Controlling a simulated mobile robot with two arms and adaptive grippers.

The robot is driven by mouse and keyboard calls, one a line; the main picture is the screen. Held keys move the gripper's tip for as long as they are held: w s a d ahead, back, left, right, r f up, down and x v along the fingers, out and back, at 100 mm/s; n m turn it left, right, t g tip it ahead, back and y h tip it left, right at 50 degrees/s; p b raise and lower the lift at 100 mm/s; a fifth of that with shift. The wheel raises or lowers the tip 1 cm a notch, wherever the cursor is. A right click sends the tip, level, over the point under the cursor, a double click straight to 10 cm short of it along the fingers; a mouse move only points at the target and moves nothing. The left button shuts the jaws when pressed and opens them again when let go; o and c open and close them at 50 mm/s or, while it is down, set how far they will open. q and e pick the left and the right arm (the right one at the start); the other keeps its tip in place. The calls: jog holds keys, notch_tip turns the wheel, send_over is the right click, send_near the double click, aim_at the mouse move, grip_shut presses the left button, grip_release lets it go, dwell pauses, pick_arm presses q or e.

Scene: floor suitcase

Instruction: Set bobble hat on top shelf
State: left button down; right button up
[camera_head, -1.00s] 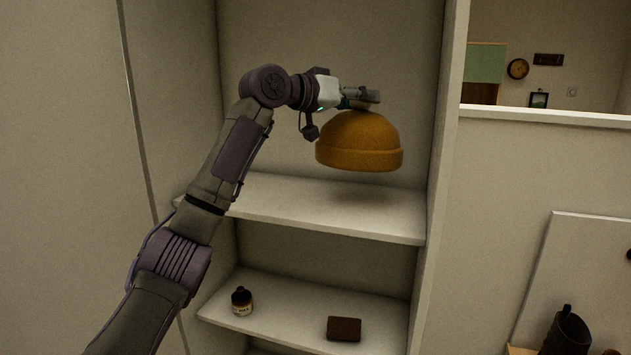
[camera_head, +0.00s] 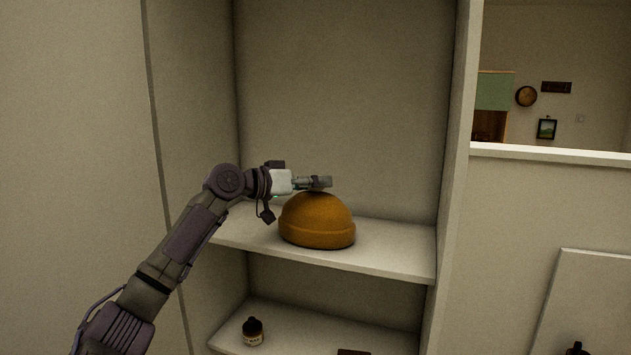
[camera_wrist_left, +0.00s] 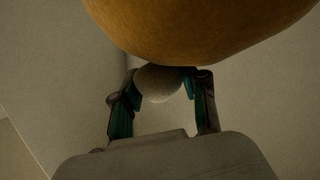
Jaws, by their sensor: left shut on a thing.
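The bobble hat (camera_head: 317,222) is mustard-orange and dome-shaped with a folded brim. In the head view it is upright at the upper shelf (camera_head: 385,249), its brim at the shelf surface; I cannot tell whether it rests its full weight there. My left gripper (camera_head: 318,182) is at the top of the hat, reaching in from the left. In the left wrist view the gripper (camera_wrist_left: 162,92) is shut on the pale bobble (camera_wrist_left: 158,83), with the hat's orange body (camera_wrist_left: 200,30) beyond it. My right gripper is not in view.
A lower shelf (camera_head: 300,328) holds a small dark bottle (camera_head: 252,331) and a brown object (camera_head: 353,352) cut by the frame. Side walls (camera_head: 455,150) enclose the shelves. The upper shelf is clear to the right of the hat.

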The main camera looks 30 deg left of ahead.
pick_arm(q)
jog(key=shift+f, duration=0.2)
jog(key=c, duration=0.6)
grip_release()
jog(key=shift+r, duration=0.1)
jog(key=shift+s+a+b, duration=0.15)
jog(key=shift+s+b, duration=0.05)
jog(key=shift+b, duration=0.1)
jog(key=b+v, duration=0.5)
jog(key=v, duration=0.6)
jog(key=shift+s, duration=0.25)
